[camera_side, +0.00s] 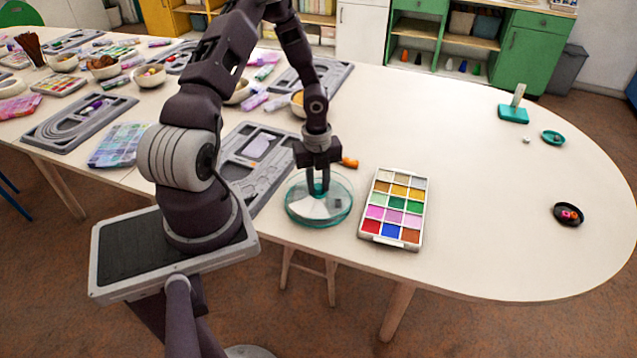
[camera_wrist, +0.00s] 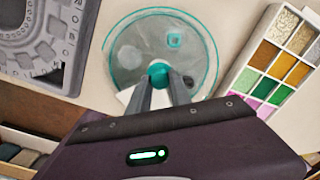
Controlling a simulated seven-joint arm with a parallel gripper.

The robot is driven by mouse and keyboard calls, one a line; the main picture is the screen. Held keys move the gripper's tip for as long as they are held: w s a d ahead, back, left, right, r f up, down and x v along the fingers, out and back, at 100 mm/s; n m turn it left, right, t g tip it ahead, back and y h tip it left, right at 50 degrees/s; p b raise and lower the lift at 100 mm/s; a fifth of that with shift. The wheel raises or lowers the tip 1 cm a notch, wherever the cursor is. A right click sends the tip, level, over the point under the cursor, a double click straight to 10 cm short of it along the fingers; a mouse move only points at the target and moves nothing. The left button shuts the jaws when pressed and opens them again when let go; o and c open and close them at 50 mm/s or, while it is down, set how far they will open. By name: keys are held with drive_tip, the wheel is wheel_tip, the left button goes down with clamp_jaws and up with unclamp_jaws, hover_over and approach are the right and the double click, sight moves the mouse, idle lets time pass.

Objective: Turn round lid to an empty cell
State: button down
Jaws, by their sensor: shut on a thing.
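A round, clear lid with a teal rim (camera_side: 345,212) sits on a shallow round container near the front edge of the table. White wedge shapes (camera_side: 313,209) show through it. In the wrist view the lid (camera_wrist: 125,50) has a teal knob (camera_wrist: 158,70) at its middle and a small teal-edged square (camera_wrist: 174,40), perhaps an opening, toward its far side. I cannot tell what lies under that square. My gripper (camera_side: 318,190) points straight down and is shut on the knob; its fingers (camera_wrist: 160,88) hide part of the near side of the lid.
An orange piece (camera_side: 350,162) lies behind the lid. Small teal and black dishes (camera_side: 568,214) stand far right. The table's middle right is clear.

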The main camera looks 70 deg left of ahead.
sight(317, 186)
drive_tip(key=m, duration=0.4)
drive_tip(key=shift+m, duration=0.3)
drive_tip(key=m, duration=0.4)
drive_tip(key=shift+m, duration=0.3)
drive_tip(key=c, duration=1.2)
unclamp_jaws()
drive_tip(key=shift+o, duration=0.2)
drive_tip(key=shift+r, duration=0.1)
wheel_tip(317, 186, up, 7)
drive_tip(key=shift+s+a+f, duration=0.1)
